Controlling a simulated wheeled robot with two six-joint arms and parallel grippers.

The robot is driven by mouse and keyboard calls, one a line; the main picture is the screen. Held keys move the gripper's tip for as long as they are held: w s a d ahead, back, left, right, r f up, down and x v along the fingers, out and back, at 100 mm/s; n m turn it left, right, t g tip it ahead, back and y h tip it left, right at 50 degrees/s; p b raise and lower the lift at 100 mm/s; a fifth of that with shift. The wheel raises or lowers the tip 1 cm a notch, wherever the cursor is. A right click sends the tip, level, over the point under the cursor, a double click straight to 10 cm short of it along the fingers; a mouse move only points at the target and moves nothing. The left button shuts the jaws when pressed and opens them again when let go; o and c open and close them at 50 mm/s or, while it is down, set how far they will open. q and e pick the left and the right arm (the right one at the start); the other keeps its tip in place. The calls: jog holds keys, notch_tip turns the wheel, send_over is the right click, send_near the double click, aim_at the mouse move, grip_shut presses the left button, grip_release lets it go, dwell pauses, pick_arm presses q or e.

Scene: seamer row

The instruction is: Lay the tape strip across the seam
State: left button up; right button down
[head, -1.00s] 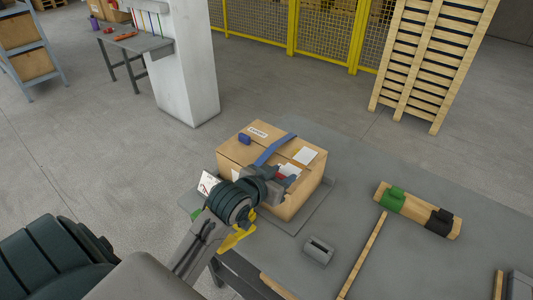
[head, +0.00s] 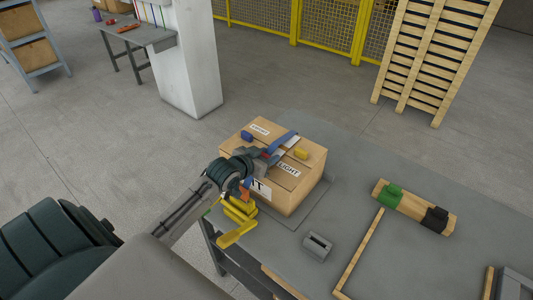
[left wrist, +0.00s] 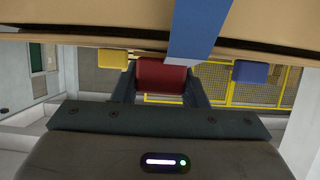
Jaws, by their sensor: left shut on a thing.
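A closed cardboard box (head: 300,198) stands on the grey bench. The blue tape strip (head: 285,138) is over the box's top, running from the far side back to my left gripper (head: 266,157). In the left wrist view, the strip (left wrist: 197,32) comes down in front of the dark seam between the cardboard edges. My left gripper (left wrist: 162,80) is shut on a red piece (left wrist: 162,74) near the strip's end. How far the strip touches the cardboard is unclear. My right gripper is out of view.
A blue block (head: 247,136) and a yellow block (head: 300,153) are at the box top. A grey dispenser-like block (head: 317,246) and a wooden bar with green and black pieces (head: 413,207) lie on the bench (head: 350,170). Yellow parts (head: 237,225) sit near the bench's left edge.

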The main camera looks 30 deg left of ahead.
pick_arm(q)
jog(key=shift+f, duration=0.1)
jog(key=o, duration=0.9)
jog(key=shift+o, duration=0.2)
jog(key=shift+s+a, duration=0.1)
jog(key=shift+s, duration=0.2)
jog(key=d+v, duration=0.1)
jog(key=v, duration=1)
jog(key=shift+a+r, duration=0.25)
jog(key=shift+a, duration=0.15)
jog(key=shift+s, duration=0.1)
